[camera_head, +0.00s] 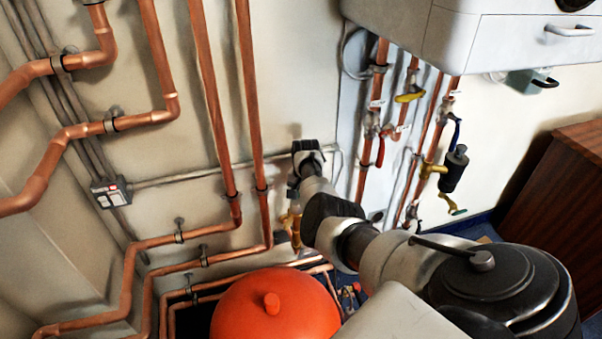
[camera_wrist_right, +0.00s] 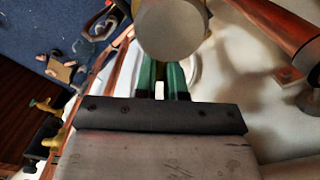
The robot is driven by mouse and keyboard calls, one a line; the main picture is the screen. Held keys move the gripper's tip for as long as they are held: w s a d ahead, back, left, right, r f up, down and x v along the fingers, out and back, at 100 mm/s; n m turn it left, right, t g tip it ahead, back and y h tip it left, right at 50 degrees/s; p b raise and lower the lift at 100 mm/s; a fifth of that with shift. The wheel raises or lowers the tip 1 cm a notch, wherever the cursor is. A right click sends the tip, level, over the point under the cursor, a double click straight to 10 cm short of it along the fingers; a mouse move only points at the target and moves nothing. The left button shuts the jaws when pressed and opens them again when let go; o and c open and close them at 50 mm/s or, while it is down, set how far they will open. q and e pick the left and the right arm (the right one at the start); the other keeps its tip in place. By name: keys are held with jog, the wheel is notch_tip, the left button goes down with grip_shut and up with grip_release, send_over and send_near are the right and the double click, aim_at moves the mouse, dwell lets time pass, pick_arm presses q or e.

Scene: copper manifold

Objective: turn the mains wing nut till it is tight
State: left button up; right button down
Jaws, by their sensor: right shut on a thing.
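My right arm reaches in from the lower right in the head view, and its dark end hangs in front of the wall left of the valve group. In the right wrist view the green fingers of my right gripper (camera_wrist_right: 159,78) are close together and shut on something. A round pale disc (camera_wrist_right: 170,30) with a brownish rim covers the fingertips. The mains wing nut cannot be made out; what is between the fingers is hidden. A small brass fitting (camera_head: 288,219) shows beside the arm, low on the wall. My left gripper is not in view.
Copper pipes (camera_head: 206,95) run down the wall left of my arm. A red vessel (camera_head: 270,310) stands below. A white boiler (camera_head: 480,35) hangs at upper right. Beneath it are valves with yellow (camera_head: 409,97) and red handles (camera_head: 380,152). A brown cabinet (camera_head: 560,190) stands far right.

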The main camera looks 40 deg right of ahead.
jog(key=shift+s+d+r+m+p, duration=0.1)
jog(key=shift+s+m+p, duration=0.2)
jog(key=shift+m, duration=0.2)
jog(key=shift+s+d+m+p, duration=0.1)
jog(key=shift+s+m+p, duration=0.15)
jog(key=shift+m, duration=0.25)
jog(key=c, duration=1.2)
grip_release()
notch_tip(320, 180, up, 11)
jog(key=p, duration=0.2)
jog(key=shift+p, duration=0.4)
jog(key=shift+s+f, duration=0.1)
jog(key=shift+f, duration=0.15)
